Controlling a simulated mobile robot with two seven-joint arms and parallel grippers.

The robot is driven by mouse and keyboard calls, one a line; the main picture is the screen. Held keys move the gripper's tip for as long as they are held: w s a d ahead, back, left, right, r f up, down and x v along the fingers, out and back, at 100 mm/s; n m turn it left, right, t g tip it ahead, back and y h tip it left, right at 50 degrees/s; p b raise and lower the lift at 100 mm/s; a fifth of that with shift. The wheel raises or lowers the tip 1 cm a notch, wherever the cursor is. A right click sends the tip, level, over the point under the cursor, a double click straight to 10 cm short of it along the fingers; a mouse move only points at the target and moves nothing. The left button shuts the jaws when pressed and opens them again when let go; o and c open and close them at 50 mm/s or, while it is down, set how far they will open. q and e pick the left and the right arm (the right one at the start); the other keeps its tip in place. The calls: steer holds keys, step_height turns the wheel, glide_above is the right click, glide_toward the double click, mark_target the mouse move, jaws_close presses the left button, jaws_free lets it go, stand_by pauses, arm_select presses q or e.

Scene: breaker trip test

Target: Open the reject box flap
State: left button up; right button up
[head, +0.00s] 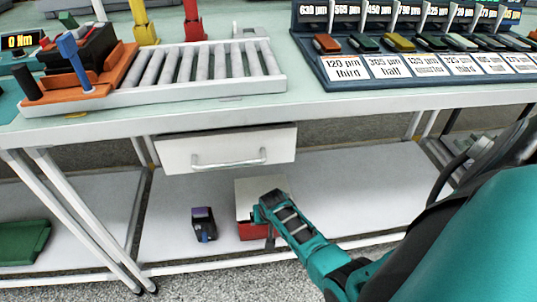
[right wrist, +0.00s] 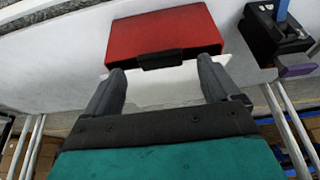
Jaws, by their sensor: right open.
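The reject box (head: 251,231) stands on the lower shelf below the drawer, with a red front and a pale top panel (head: 258,187). In the right wrist view its red face (right wrist: 165,30) fills the upper middle. A black tab (right wrist: 160,60) sits at the edge between the red face and the pale panel (right wrist: 160,90). The flap looks closed. My right gripper (right wrist: 160,67) is open and empty, its fingertips on either side of the black tab, close to the box. In the head view my right gripper (head: 268,204) covers part of the box. My left gripper is out of view.
A dark device with a purple part (head: 204,224) stands left of the box; it also shows in the right wrist view (right wrist: 277,35). The drawer (head: 228,149) and table edge are above. A green tray (head: 22,243) lies far left. The shelf right of my arm is clear.

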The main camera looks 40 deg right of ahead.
arm_select(q)
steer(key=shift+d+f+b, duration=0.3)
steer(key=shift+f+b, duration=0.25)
steer(key=shift+b, duration=0.1)
arm_select(e)
steer(key=x, duration=0.3)
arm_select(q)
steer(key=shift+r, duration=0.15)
arm_select(e)
steer(key=shift+r, duration=0.1)
